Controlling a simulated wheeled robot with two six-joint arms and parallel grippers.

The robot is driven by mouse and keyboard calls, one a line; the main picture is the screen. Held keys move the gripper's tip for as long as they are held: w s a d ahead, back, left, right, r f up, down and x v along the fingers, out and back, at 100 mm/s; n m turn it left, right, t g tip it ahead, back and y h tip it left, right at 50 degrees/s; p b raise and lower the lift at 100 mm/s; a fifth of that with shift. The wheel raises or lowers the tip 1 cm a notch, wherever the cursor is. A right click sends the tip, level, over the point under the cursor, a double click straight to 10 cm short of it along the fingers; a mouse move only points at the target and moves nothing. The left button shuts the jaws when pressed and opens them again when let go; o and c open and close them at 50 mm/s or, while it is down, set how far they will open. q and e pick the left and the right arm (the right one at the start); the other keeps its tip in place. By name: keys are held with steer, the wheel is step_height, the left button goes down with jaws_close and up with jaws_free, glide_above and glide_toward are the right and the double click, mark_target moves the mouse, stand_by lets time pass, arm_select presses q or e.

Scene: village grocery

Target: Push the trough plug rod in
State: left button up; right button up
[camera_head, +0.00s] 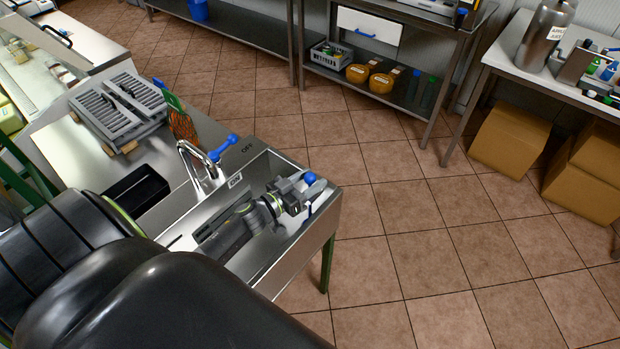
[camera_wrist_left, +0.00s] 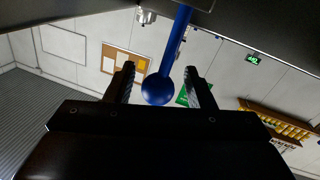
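The trough plug rod shows in the left wrist view as a blue rod with a round ball end (camera_wrist_left: 158,90). In the head view its blue ball (camera_head: 309,178) is over the right end of the steel trough (camera_head: 282,262). My left gripper (camera_head: 298,194) is in the trough area, beside the ball. In the left wrist view its two fingers (camera_wrist_left: 160,84) are apart, with the ball between them and bare space to the right finger. The rod's lower part and the plug are hidden. My right gripper is not in view.
A tap (camera_head: 196,160) with a blue lever (camera_head: 223,148) stands behind the trough, between labels reading OFF and ON. A black tray (camera_head: 138,190) and a grey rack (camera_head: 118,108) are on the counter.

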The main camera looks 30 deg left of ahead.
arm_select(q)
steer(key=shift+r, duration=0.15)
steer(key=shift+s, duration=0.25)
steer(key=b+v, duration=0.3)
steer(key=v, duration=1.3)
steer(key=shift+s+b, duration=0.35)
steer(key=shift+s, duration=0.05)
steer(key=shift+a+r, duration=0.1)
stand_by(0.5)
